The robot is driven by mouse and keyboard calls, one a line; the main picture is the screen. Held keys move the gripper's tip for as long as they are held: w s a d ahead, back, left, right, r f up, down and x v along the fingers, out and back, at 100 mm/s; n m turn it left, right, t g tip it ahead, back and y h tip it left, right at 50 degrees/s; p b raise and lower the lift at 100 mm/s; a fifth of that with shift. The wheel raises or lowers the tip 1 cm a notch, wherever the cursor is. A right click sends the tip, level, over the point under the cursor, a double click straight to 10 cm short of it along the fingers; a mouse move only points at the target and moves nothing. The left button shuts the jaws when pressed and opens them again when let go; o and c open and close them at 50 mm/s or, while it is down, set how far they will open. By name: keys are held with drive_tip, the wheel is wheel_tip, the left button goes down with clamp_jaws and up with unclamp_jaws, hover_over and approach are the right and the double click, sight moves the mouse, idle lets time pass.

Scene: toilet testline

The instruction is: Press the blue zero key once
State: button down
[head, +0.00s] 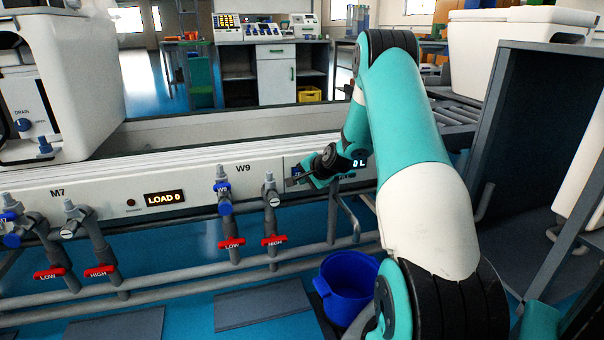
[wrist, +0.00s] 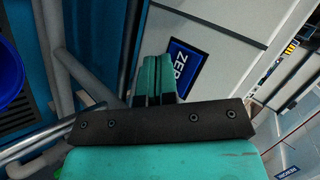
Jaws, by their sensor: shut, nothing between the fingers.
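In the head view my gripper (head: 291,181) is at the panel, right of the W9 label, and mostly covers the key.
Pipes with red LOW and HIGH handles (head: 274,240) stand in front of the panel. A blue bucket (head: 347,285) is on the floor below my arm. A grey cabinet (head: 540,130) stands at right.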

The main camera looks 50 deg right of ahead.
drive_tip(key=shift+w, duration=0.1)
drive_tip(key=shift+w+d+f, duration=0.1)
drive_tip(key=shift+w+d, duration=0.1)
drive_tip(key=shift+w, duration=0.1)
drive_tip(key=shift+w+d+p, duration=0.1)
drive_tip(key=shift+w+p, duration=0.05)
drive_tip(key=shift+p, duration=0.15)
idle(0.5)
drive_tip(key=shift+w+d, duration=0.25)
idle(0.5)
drive_tip(key=shift+s, duration=0.15)
drive_tip(key=shift+s+a+p, duration=0.3)
drive_tip(key=shift+s+p, duration=0.1)
drive_tip(key=shift+s, duration=0.25)
drive_tip(key=shift+a, duration=0.1)
drive_tip(key=shift+s+a+p, duration=0.15)
drive_tip(key=shift+s+a, duration=0.3)
drive_tip(key=shift+s, duration=0.25)
drive_tip(key=shift+s+a+p, duration=0.1)
drive_tip(key=shift+s+a, duration=0.35)
drive_tip(key=shift+s, duration=0.25)
drive_tip(key=shift+s+a+p, duration=0.15)
drive_tip(key=shift+s+a, duration=0.3)
drive_tip(key=shift+s, duration=0.25)
